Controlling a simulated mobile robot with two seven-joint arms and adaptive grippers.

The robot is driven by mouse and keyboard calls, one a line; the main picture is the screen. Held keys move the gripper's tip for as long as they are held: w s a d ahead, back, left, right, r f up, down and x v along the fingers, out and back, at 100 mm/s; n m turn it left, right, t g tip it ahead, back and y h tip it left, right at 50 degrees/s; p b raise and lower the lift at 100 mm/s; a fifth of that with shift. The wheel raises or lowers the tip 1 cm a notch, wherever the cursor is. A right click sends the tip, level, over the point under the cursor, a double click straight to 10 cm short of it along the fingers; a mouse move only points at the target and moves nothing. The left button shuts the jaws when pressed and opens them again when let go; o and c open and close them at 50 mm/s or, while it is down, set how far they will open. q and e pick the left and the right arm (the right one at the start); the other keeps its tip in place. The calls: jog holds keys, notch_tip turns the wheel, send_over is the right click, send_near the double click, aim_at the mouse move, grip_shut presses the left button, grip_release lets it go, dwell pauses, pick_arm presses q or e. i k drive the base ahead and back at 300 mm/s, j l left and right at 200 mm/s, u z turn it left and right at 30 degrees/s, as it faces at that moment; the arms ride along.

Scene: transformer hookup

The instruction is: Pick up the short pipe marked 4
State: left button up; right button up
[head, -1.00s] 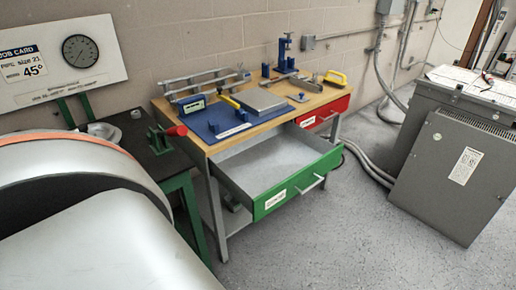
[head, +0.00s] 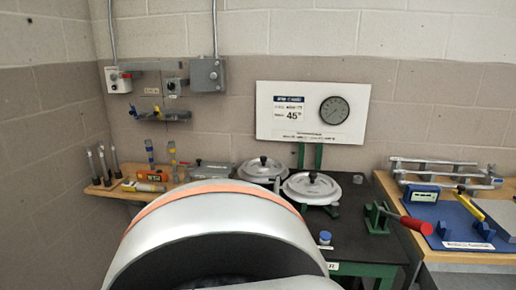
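I cannot make out a short pipe marked 4 in the head view. Several grey pipes or bars (head: 440,163) lie in a rack at the back of the wooden workbench at the right. No number is readable on them. Several thin upright rods (head: 103,163) stand at the far left on a small wooden shelf. Neither of my grippers is in view. A large silver part of my own arm with an orange band fills the lower middle and hides part of the tables behind it.
A blue mat (head: 447,222) lies on the workbench. A gauge board (head: 312,112) reading 45° stands behind.

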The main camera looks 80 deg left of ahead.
aim_at(89, 155)
jog(key=k+j+u, duration=0.1)
jog(key=j+u, duration=0.15)
jog(key=u, duration=0.2)
jog(key=j+u, duration=0.25)
jog(key=u, duration=0.2)
jog(key=j+u, duration=0.65)
jog(key=u, duration=0.25)
jog(key=j+u, duration=0.25)
jog(key=u, duration=0.2)
jog(key=i+j+u, duration=0.15)
jog(key=u, duration=0.3)
jog(key=i+j+u, duration=0.2)
jog(key=u, duration=0.25)
jog(key=l+u, duration=0.2)
jog(key=u, duration=0.15)
jog(key=l+u, duration=0.25)
jog(key=u, duration=0.15)
